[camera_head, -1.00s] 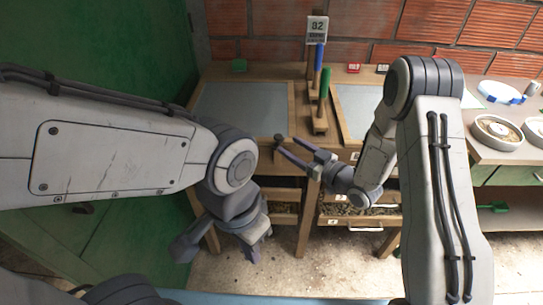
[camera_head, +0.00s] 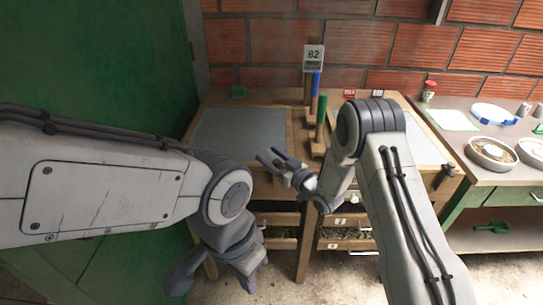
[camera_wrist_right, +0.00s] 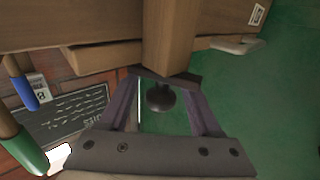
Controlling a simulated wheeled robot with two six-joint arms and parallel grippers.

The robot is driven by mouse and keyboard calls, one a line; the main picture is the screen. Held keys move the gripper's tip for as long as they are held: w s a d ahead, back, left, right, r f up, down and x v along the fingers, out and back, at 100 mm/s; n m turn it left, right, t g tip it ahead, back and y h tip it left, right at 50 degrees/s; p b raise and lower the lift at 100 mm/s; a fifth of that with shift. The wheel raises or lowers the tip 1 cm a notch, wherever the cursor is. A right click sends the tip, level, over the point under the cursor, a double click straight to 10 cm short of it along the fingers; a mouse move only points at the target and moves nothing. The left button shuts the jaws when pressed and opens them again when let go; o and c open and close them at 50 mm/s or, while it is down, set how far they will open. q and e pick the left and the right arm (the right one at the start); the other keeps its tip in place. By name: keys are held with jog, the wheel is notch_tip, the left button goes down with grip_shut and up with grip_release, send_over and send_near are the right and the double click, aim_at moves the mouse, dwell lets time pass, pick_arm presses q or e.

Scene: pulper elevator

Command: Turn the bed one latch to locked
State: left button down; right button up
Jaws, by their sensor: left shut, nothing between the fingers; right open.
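A dark round knob (camera_wrist_right: 160,96) on the end of a wooden bar (camera_wrist_right: 172,38) shows in the right wrist view. I take it for the bed one latch. My right gripper (camera_wrist_right: 164,98) is open, with its two purple fingers on either side of the knob; contact cannot be told. In the head view, the right gripper (camera_head: 269,156) is at the front right corner of the left grey bed (camera_head: 235,135), and the knob cannot be made out there. My left gripper (camera_head: 247,282) is shut and empty, low in front of the table legs.
A second knobbed latch (camera_head: 442,177) is at the right bed's front corner. Blue (camera_head: 315,88) and green (camera_head: 321,115) handled posts stand between the beds, below the 82 sign (camera_head: 314,56). Drawers (camera_head: 345,232) lie under the table. A counter with bowls (camera_head: 492,153) is at right.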

grip_shut()
jog(key=shift+n+g+y+b, duration=0.4)
jog(key=shift+y+b, duration=0.1)
jog(key=shift+s+a+f+n+g+y+b, duration=0.1)
jog(key=shift+n+g+y+b, duration=0.3)
jog(key=shift+g, duration=0.1)
jog(key=shift+s+a+n+g+y+b, duration=0.1)
jog(key=shift+n+g+y+b, duration=0.15)
jog(key=shift+n+g+y, duration=0.2)
jog(key=shift+s+a+n+g+y+b, duration=0.15)
jog(key=shift+n+g+y+b, duration=0.35)
jog(key=shift+n+g, duration=0.5)
jog(key=shift+s+a+n+g+y, duration=0.15)
jog(key=shift+n+g+y, duration=0.35)
jog(key=shift+g, duration=0.65)
grip_release()
